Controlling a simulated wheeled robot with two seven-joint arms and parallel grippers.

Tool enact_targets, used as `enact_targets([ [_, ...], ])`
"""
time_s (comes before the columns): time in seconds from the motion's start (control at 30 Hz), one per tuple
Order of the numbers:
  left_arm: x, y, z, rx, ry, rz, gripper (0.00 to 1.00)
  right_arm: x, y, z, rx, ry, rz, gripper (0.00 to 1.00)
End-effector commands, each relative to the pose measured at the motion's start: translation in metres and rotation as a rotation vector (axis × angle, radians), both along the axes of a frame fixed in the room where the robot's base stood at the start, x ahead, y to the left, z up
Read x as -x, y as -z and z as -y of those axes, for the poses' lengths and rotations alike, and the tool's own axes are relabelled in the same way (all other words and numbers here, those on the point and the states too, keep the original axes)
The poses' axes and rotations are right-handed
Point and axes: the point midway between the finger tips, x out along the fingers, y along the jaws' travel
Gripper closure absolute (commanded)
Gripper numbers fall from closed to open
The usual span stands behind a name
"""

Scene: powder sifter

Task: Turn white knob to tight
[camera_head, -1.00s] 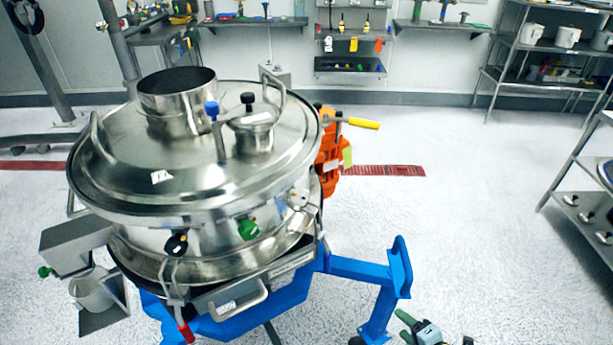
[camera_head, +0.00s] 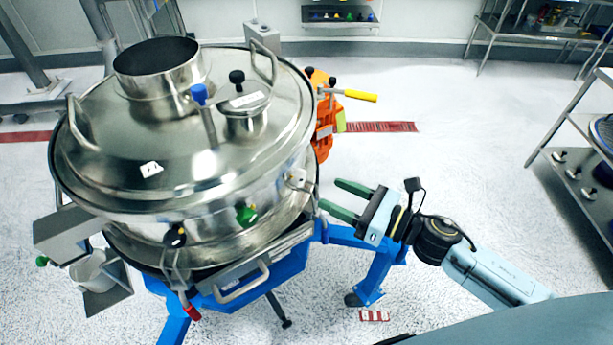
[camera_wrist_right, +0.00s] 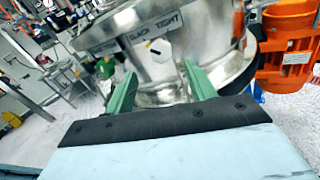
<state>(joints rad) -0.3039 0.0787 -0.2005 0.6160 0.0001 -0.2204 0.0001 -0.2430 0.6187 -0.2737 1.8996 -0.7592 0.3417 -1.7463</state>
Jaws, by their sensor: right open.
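The white knob (camera_head: 297,178) is on the right side of the round steel sifter (camera_head: 120,180). In the right wrist view it is a white faceted knob (camera_wrist_right: 160,49) below a label whose readable word is "TIGHT". My right gripper (camera_head: 332,195) is open and empty, just right of the sifter, with its green fingers pointing at the sifter's side. In the right wrist view the knob lies ahead, between and beyond the open fingertips (camera_wrist_right: 160,72), and looks apart from them. My left gripper is not in view.
A green knob (camera_head: 246,214) and a black knob (camera_head: 175,237) sit on the sifter's front. An orange motor (camera_head: 323,140) is behind its right side. A blue stand (camera_head: 372,275) is below my right gripper. Shelves stand at the right; the floor between is clear.

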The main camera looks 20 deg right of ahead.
Motion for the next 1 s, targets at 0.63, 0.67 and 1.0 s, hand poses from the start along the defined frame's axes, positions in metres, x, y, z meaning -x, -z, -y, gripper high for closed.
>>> enact_targets([
  [0.63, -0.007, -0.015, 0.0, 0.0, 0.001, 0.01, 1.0, -0.058, 0.0, -0.052, -0.003, 0.001, -0.001, 0.45],
  [0.67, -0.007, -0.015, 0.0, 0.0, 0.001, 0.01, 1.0, -0.058, 0.0, -0.052, -0.002, 0.001, -0.002, 0.45],
  [1.0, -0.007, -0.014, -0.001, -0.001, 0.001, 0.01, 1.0, -0.058, 0.0, -0.052, -0.002, 0.002, -0.002, 0.64],
])
